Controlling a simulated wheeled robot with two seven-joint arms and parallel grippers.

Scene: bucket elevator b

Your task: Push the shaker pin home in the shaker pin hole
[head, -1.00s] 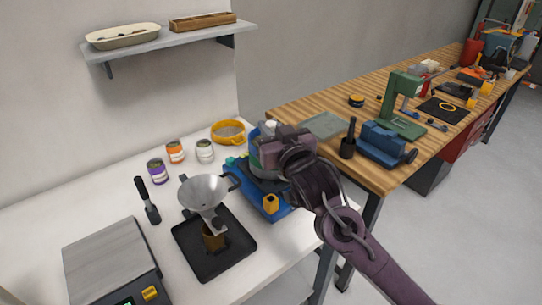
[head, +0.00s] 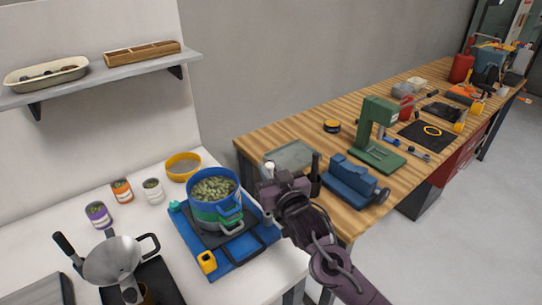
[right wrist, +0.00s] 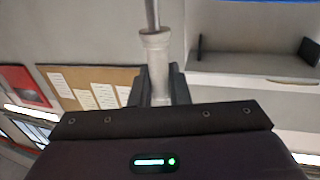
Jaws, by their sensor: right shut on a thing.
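My right gripper (head: 270,184) is shut on a pale, round-handled piece (head: 269,169), which I take to be the shaker pin. In the right wrist view the pale handle (right wrist: 156,62) stands between the jaws, with a thin metal rod (right wrist: 152,14) running out beyond it. The gripper is to the right of a blue shaker base (head: 232,262) that carries a blue and green pot (head: 213,213) full of green pieces. The pin is in the air, apart from the base. I cannot make out the shaker pin hole. My left gripper is not in view.
A funnel (head: 112,262) on a black tray, several small cans (head: 122,190) and a yellow-rimmed sieve (head: 183,166) stand on the white table. A wooden bench with a blue vise (head: 352,183) and green press (head: 376,135) is at the right, close behind my gripper.

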